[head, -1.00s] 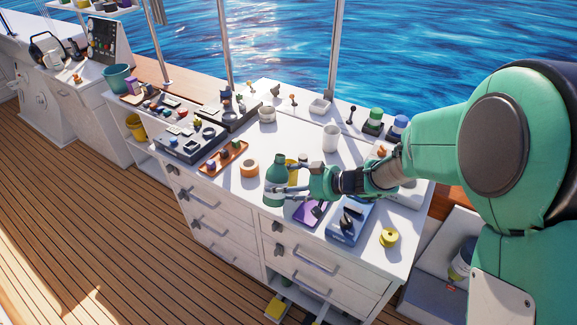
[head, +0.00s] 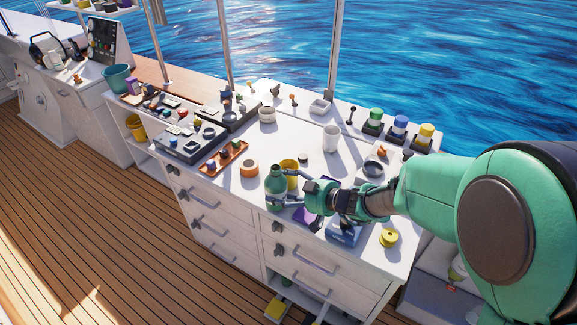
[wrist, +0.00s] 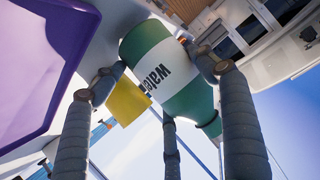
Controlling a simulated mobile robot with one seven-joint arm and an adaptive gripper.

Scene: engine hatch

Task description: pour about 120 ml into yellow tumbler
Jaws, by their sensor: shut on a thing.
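My gripper (head: 291,189) is shut on a green bottle (head: 276,182) near the front edge of the white counter. In the wrist view the fingers hold the bottle (wrist: 165,75) around its white band, which reads "Water". The bottle looks about upright in the head view. I cannot tell whether its base touches the counter. The yellow tumbler (head: 289,166) stands just behind the bottle and is partly hidden by it and the gripper. In the wrist view the yellow tumbler (wrist: 128,101) shows beside the bottle, partly behind a finger. Its inside is not visible.
An orange tape roll (head: 249,169) and an orange tray (head: 224,158) lie left of the bottle. A white cup (head: 331,138) stands behind. The counter's middle is clear.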

